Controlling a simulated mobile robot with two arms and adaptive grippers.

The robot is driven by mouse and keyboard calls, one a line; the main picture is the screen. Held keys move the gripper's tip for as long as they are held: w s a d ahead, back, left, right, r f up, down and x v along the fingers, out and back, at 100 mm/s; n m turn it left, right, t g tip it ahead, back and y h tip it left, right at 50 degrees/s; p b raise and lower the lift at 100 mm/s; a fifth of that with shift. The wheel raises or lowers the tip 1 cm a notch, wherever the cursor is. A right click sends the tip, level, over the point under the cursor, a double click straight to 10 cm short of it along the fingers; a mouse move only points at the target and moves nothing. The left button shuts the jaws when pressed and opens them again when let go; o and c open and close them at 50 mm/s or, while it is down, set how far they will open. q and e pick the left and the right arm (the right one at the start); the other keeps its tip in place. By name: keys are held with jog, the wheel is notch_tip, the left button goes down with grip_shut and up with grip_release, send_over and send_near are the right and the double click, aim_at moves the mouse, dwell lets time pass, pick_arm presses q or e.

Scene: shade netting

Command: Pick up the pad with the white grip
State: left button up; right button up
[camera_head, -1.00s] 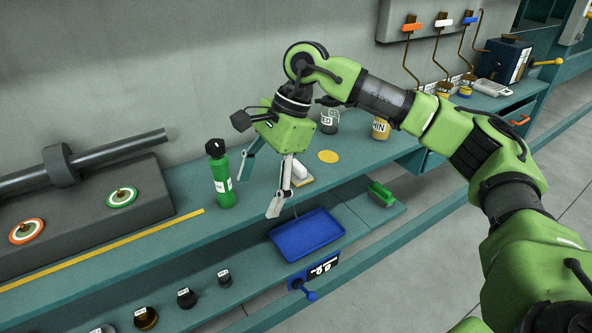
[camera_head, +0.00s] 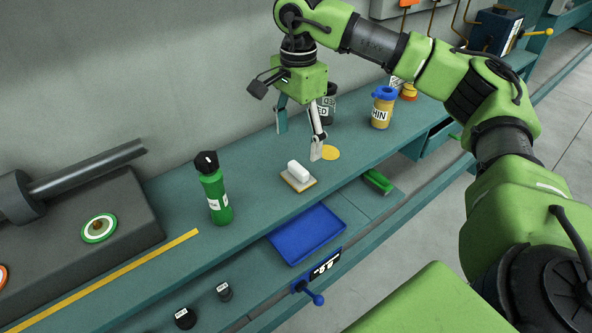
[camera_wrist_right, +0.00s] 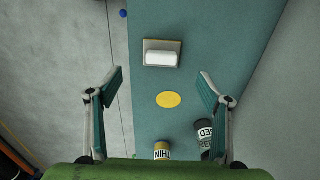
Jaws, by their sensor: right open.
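The pad with the white grip (camera_head: 299,177) lies flat on the teal bench, near its front edge. It has a tan base and a white block on top. In the right wrist view the pad (camera_wrist_right: 162,53) is beyond the fingertips, between their lines. My right gripper (camera_head: 298,142) is open and empty, above the bench and a little behind the pad. It shows in the right wrist view too (camera_wrist_right: 160,88), both fingers spread. My left gripper is not in view.
A green bottle (camera_head: 214,190) stands left of the pad. A yellow disc (camera_head: 330,153) lies right of it. A dark jar (camera_head: 327,106) and a THIN jar (camera_head: 382,108) stand behind right. A blue tray (camera_head: 307,234) and green brush (camera_head: 377,181) are lower in front.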

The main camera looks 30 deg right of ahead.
send_over(297, 167)
jog(key=f, duration=0.4)
jog(key=shift+s+f+p, duration=0.1)
jog(key=shift+s+p, duration=0.15)
jog(key=shift+p, duration=0.05)
jog(key=shift+w+f, duration=0.1)
jog(key=shift+f, duration=0.15)
notch_tip(297, 167, down, 3)
jog(key=shift+a+r+p, duration=0.1)
jog(key=shift+r+p, duration=0.05)
jog(key=shift+p, duration=0.8)
notch_tip(297, 167, down, 2)
jog(key=shift+f, duration=0.25)
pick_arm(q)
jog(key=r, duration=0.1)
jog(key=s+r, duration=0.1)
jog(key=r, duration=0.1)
pick_arm(e)
jog(key=c, duration=1.3)
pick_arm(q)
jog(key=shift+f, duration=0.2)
pick_arm(e)
jog(key=shift+w, duration=0.1)
